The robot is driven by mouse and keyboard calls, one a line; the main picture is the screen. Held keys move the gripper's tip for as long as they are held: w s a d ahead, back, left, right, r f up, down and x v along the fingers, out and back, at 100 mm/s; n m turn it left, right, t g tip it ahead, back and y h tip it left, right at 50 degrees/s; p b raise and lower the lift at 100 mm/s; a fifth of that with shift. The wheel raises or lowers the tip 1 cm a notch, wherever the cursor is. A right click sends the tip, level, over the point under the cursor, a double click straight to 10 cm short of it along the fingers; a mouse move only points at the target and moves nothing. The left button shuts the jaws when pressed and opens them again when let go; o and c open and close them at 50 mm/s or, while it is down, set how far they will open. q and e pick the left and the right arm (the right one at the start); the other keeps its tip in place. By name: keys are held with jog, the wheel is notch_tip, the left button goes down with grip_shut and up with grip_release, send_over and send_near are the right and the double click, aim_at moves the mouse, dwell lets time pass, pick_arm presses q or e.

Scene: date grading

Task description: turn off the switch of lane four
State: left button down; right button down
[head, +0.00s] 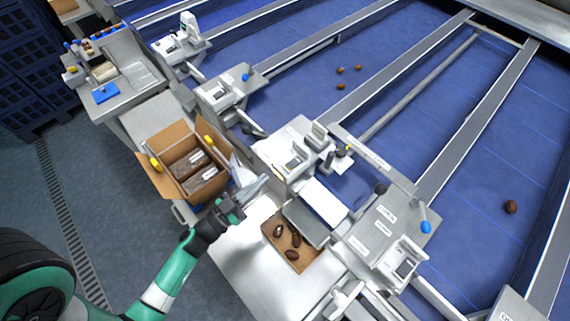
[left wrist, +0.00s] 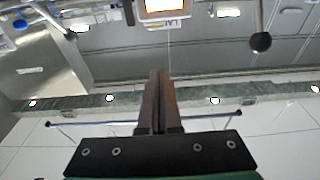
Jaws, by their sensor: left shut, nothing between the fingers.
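My left gripper (head: 262,181) is shut and empty, above the steel bench between the carton and the middle lane station. In the left wrist view its two fingers (left wrist: 158,78) are together and touch nothing that I can see. Ahead of them are a lit display (left wrist: 165,6) with a partly readable label and a black ball knob (left wrist: 261,42). In the head view a black knob (head: 380,189) and a blue knob (head: 425,227) stand at the right station (head: 375,225). Labels are too small to read, so I cannot tell which switch is lane four's. My right gripper is not in view.
An open carton (head: 152,180) with packed dates stands left of my gripper. A brown tray (head: 272,218) with several dates lies right of it. Loose dates (head: 511,207) lie on the blue belts (head: 480,190). Another station (head: 222,93) stands behind.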

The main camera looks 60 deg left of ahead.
pick_arm(q)
jog(key=shift+w, duration=0.1)
jog(key=r, duration=0.2)
send_over(285, 171)
jog(key=shift+f+b, duration=0.15)
jog(key=shift+b, duration=0.2)
notch_tip(285, 171, down, 4)
jog(key=b, duration=0.3)
jog(key=shift+a+r, duration=0.1)
jog(key=shift+r, duration=0.15)
jog(key=shift+f, duration=0.2)
